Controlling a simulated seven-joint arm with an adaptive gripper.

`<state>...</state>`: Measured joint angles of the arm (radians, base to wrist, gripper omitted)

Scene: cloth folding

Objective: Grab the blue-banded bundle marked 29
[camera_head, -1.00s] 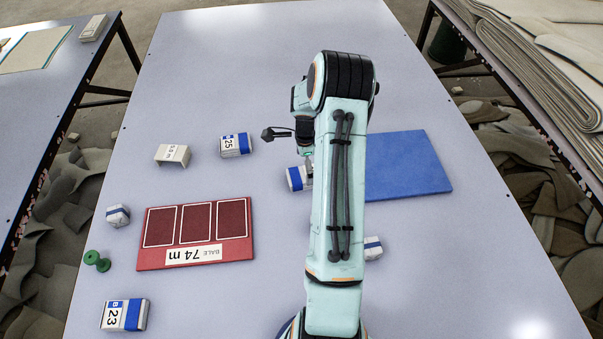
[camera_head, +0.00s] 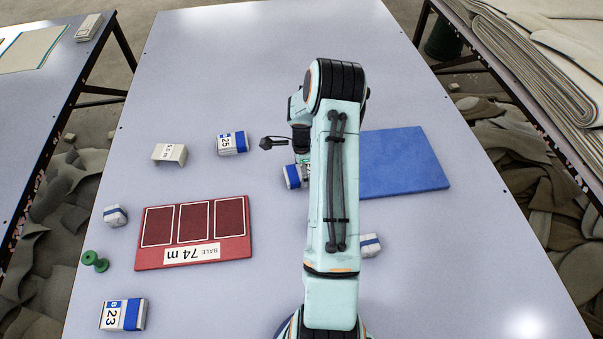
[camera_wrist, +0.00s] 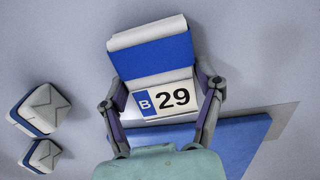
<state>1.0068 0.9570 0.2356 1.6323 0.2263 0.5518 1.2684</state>
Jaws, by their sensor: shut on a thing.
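The blue-banded bundle marked 29 (camera_wrist: 165,95) is white with a wide blue band and a label reading "B 29" in the wrist view. My gripper (camera_wrist: 161,108) has a finger on each side of it and is shut on it. In the head view the bundle (camera_head: 293,176) shows only in part, left of my arm, its label mostly hidden. My gripper is largely hidden there behind my own arm. I cannot tell whether the bundle is lifted or rests on the table.
A blue mat (camera_head: 405,165) lies right of my arm. A red board marked 74 m (camera_head: 193,232) lies left. Bundles marked 25 (camera_head: 232,143) and 23 (camera_head: 122,315), a 5.0 m block (camera_head: 169,154) and a green spool (camera_head: 94,261) stand around.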

